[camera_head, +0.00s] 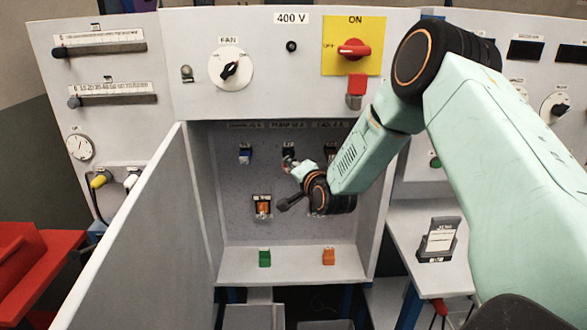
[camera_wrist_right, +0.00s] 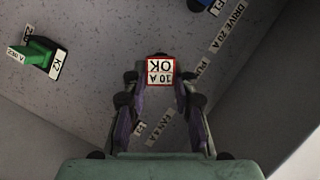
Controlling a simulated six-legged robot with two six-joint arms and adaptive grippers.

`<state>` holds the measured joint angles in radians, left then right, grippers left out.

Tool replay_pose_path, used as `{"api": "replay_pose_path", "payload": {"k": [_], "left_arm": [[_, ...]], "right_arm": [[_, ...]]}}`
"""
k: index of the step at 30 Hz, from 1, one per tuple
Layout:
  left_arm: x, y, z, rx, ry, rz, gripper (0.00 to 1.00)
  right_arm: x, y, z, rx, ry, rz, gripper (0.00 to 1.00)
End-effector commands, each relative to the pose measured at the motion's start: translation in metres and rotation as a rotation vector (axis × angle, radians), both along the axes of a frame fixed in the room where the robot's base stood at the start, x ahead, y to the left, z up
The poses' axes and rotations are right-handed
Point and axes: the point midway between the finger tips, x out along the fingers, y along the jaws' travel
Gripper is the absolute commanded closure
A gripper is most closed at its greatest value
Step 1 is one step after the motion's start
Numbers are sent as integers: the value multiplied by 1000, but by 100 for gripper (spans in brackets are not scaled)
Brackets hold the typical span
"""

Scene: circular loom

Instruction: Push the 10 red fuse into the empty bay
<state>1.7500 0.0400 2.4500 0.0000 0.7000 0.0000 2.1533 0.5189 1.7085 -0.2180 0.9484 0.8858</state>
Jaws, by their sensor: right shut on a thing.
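The red fuse (camera_wrist_right: 160,72), with a red-edged white face reading 10 A OK, sits between the fingertips of my right gripper (camera_wrist_right: 160,88) in the wrist view. My right gripper (camera_head: 289,165) is shut on it in the head view, close to the cabinet's back wall. A dark bay (camera_head: 288,152) shows just above the fingertips, under the middle label. The fuse hides what lies directly behind it in the wrist view, so I cannot tell whether it touches the bay. My left gripper is out of view.
A blue fuse (camera_head: 245,154) sits left of the bay. An orange block (camera_head: 263,207) is mounted below. Green (camera_head: 265,258) and orange (camera_head: 328,257) blocks stand on the cabinet ledge (camera_head: 295,272). The open door (camera_head: 130,240) bounds the left. My right arm covers the cabinet's right side.

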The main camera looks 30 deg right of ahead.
Motion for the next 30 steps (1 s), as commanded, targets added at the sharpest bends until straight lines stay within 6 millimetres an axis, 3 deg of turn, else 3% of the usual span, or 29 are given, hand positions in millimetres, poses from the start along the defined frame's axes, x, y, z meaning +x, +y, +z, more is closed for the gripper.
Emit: {"api": "replay_pose_path", "payload": {"k": [30], "left_arm": [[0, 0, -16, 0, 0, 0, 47]], "right_arm": [[18, -9, 1, -1, -1, 0, 100]]}}
